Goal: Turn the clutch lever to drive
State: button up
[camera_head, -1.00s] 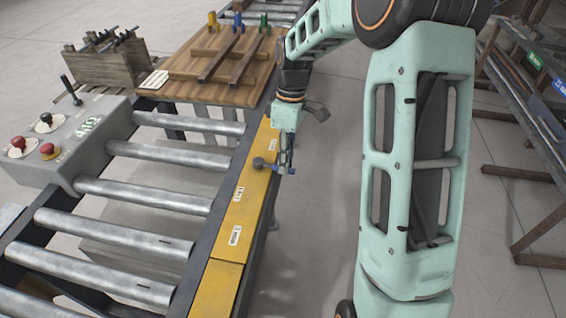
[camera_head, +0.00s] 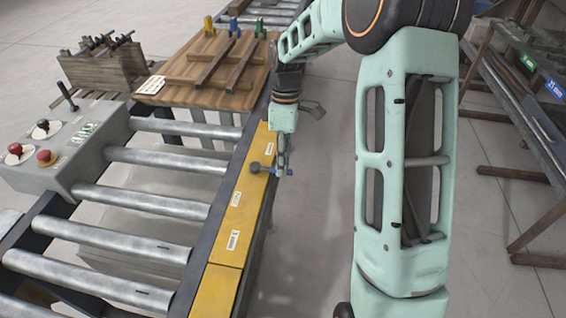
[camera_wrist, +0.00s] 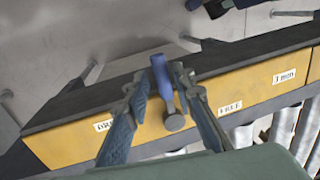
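The clutch lever has a round grey knob (camera_head: 256,167) and a blue part. It sits on the yellow cover strip (camera_head: 236,216) along the conveyor's right side. In the wrist view the lever's grey knob (camera_wrist: 174,122) lies between a partly hidden label starting "DR" (camera_wrist: 104,125) and the "FREE" label (camera_wrist: 230,107). My gripper (camera_head: 284,163) is at the lever, pointing down. In the wrist view my gripper (camera_wrist: 162,82) has its fingers apart, one on each side of the blue part. I cannot tell whether either finger touches it.
A grey control box (camera_head: 62,150) with red buttons and a black lever stands at the left. Metal rollers (camera_head: 165,160) run beside the yellow strip. A wooden pallet (camera_head: 205,95) lies behind. Shelving (camera_head: 535,110) stands at the right. The floor right of the strip is clear.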

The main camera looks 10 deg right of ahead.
jog(key=shift+o, duration=0.2)
notch_tip(320, 180, up, 12)
jog(key=w, duration=0.2)
jog(key=shift+d, duration=0.35)
jog(key=shift+f, duration=0.15)
